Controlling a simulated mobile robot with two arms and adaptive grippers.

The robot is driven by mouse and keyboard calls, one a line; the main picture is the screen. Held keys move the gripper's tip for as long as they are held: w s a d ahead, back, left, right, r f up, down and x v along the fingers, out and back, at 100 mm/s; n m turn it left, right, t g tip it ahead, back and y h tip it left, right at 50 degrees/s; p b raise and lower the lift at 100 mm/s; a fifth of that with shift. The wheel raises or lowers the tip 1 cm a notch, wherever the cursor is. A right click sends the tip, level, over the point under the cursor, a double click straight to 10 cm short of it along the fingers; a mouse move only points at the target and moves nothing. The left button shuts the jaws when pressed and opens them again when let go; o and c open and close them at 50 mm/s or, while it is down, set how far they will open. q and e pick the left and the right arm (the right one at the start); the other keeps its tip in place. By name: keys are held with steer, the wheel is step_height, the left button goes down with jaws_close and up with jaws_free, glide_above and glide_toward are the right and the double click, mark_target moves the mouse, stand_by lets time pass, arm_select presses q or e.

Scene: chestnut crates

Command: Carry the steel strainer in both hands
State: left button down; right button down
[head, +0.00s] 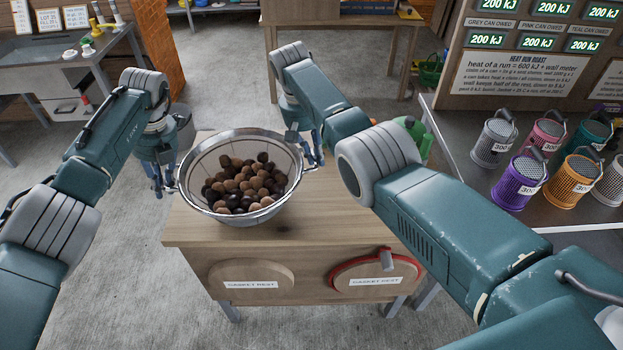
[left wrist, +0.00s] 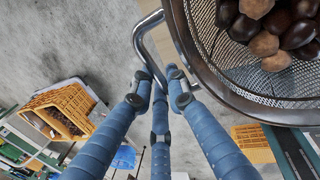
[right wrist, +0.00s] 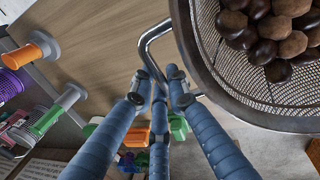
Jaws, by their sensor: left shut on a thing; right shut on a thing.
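The steel strainer (head: 197,201) is a round mesh bowl with a metal rim, holding brown and dark chestnuts (head: 248,184). It appears level, over the wooden bench (head: 330,215); I cannot tell whether its bottom touches the top. My left gripper (head: 167,185) is at its left side, shut on the wire handle (left wrist: 147,40). My right gripper (head: 312,158) is at its right side, shut on the other handle (right wrist: 152,40). The mesh and rim also show in the left wrist view (left wrist: 262,112) and the right wrist view (right wrist: 265,115).
The bench front has two round pieces with labels, one with a red ring (head: 345,266). A table at the right holds several colored cans (head: 497,142) under a sign board (head: 535,70). A grey desk (head: 60,65) stands at the back left. Concrete floor (head: 215,60) is open behind.

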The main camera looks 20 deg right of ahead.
arm_select(q)
steer(key=shift+d+f+b, duration=0.3)
steer(key=shift+f+b, duration=0.15)
steer(key=shift+f, duration=0.05)
arm_select(e)
steer(key=shift+w+a+f, duration=0.1)
steer(key=shift+a+f, duration=0.15)
steer(key=shift+f, duration=0.2)
arm_select(q)
steer(key=c, duration=1.7)
jaws_free()
steer(key=shift+s, duration=0.2)
arm_select(e)
steer(key=c, duration=1.7)
jaws_free()
arm_select(q)
steer(key=shift+a, duration=0.1)
arm_select(e)
steer(key=shift+s+d, duration=0.1)
steer(key=shift+s, duration=0.1)
arm_select(q)
steer(key=shift+r, duration=0.1)
